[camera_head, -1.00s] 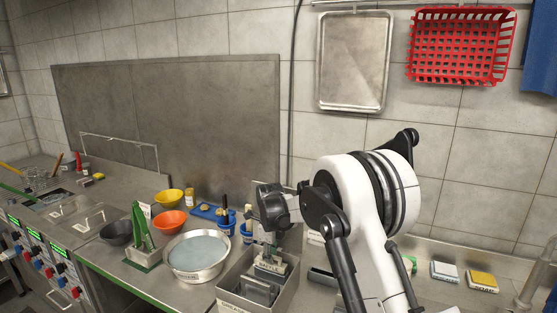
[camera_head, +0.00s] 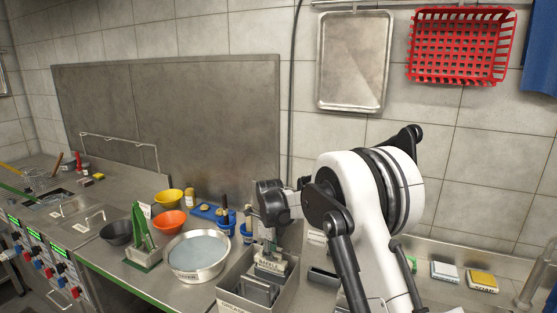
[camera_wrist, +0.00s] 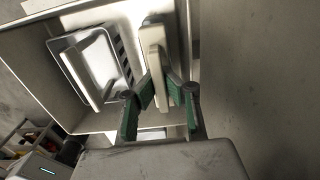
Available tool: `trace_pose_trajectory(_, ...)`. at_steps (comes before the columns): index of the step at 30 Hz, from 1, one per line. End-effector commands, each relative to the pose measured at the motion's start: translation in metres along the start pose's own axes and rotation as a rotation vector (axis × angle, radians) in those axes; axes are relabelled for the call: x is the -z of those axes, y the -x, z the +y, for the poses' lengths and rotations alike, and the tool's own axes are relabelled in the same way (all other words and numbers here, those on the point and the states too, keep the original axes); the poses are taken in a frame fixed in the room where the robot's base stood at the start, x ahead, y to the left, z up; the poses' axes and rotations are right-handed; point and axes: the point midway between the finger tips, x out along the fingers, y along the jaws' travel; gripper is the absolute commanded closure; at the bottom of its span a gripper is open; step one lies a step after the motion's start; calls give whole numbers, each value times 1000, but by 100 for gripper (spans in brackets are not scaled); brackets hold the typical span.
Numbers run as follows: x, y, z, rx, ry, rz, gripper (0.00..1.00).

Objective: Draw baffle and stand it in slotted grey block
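The baffle (camera_head: 270,267) is a pale grey piece with a lettered label, inside an open metal box (camera_head: 229,298) on the counter. In the wrist view its long pale bar (camera_wrist: 153,45) runs between my green fingers. My gripper (camera_wrist: 160,85) points down into the box, with a finger against each side of the bar. It looks shut on it, though the contact is partly hidden. In the head view my gripper (camera_head: 268,243) is small and dark. A grey block (camera_head: 144,259) with green upright pieces stands on the counter to the left; its slots are too small to make out.
A handled metal plate (camera_wrist: 92,68) lies in the box beside the baffle. A round metal pan (camera_head: 196,275), an orange bowl (camera_head: 170,223) and a dark bowl (camera_head: 116,234) stand between or near the box and block. Blue cups (camera_head: 228,229) stand behind.

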Motion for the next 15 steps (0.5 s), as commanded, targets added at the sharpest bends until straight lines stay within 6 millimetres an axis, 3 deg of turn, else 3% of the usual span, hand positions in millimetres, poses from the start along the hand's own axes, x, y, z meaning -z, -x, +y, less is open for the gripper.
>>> trace_pose_trajectory(15,0,23,0,0,0,0,100)
